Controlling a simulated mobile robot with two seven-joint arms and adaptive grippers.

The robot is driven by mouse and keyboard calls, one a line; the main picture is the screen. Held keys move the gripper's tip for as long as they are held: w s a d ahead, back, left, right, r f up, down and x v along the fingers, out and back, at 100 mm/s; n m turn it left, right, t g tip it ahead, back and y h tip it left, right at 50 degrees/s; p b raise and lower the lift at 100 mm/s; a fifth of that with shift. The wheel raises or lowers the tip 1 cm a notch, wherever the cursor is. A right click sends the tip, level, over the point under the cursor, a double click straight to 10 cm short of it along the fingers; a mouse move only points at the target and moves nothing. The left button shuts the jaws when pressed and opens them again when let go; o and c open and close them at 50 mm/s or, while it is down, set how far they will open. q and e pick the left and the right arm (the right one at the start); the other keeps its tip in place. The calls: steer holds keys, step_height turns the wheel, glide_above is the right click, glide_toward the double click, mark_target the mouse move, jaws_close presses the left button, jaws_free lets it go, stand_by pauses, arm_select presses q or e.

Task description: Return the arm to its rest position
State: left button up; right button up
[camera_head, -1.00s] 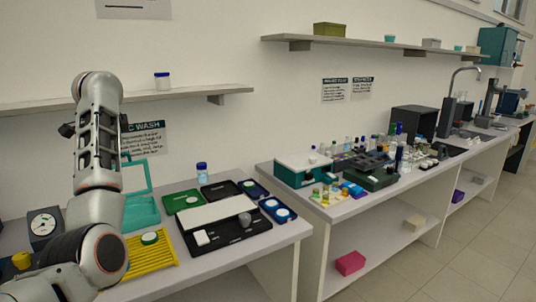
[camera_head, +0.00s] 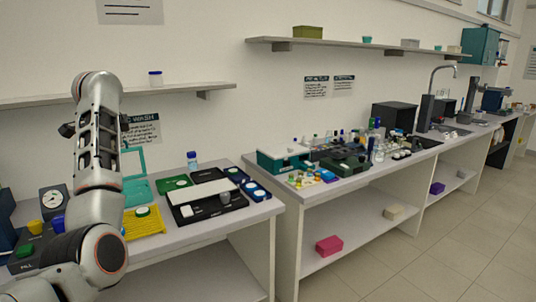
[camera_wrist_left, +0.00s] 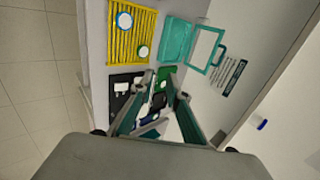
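My left arm (camera_head: 97,160) stands raised at the left of the head view, bent at the elbow, in front of the left bench. Its gripper is mostly hidden behind the arm links there. In the left wrist view my left gripper (camera_wrist_left: 164,84) has its two fingers apart with nothing seen between them but the bench items beyond and below. My right arm and right gripper are in neither view.
The left bench carries a yellow rack (camera_head: 145,224), a teal open box (camera_head: 137,192), a black tray (camera_head: 208,207) and a dial gauge (camera_head: 53,199). A wall shelf (camera_head: 190,92) runs above. The floor (camera_head: 420,260) at right is clear.

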arm_select(q)
step_height(320, 180, down, 28)
steer(key=s+n+t, duration=0.1)
steer(key=s+n, duration=0.1)
steer(key=n, duration=0.1)
steer(key=s+d+f+n+t, duration=0.1)
steer(key=s+d+f, duration=0.1)
steer(key=s+f, duration=0.35)
steer(key=s+d+f, duration=0.3)
steer(key=f, duration=0.6)
steer(key=s+d+f+h, duration=0.1)
steer(key=s+d+f, duration=0.25)
steer(key=s, duration=0.25)
steer(key=s+d+f+n+t+h, duration=0.1)
steer(key=s+d+f, duration=0.1)
steer(key=s+f, duration=0.25)
steer(key=s+d+f+h, duration=0.2)
steer(key=s+d+f, duration=0.15)
steer(key=s, duration=0.35)
steer(key=s+d+f+n+h, duration=0.1)
steer(key=s+d, duration=0.3)
steer(key=s, duration=0.4)
steer(key=s+d+f+n+h, duration=0.1)
steer(key=s+d, duration=0.3)
steer(key=s, duration=0.4)
steer(key=shift+n, duration=0.3)
steer(key=shift+s, duration=0.1)
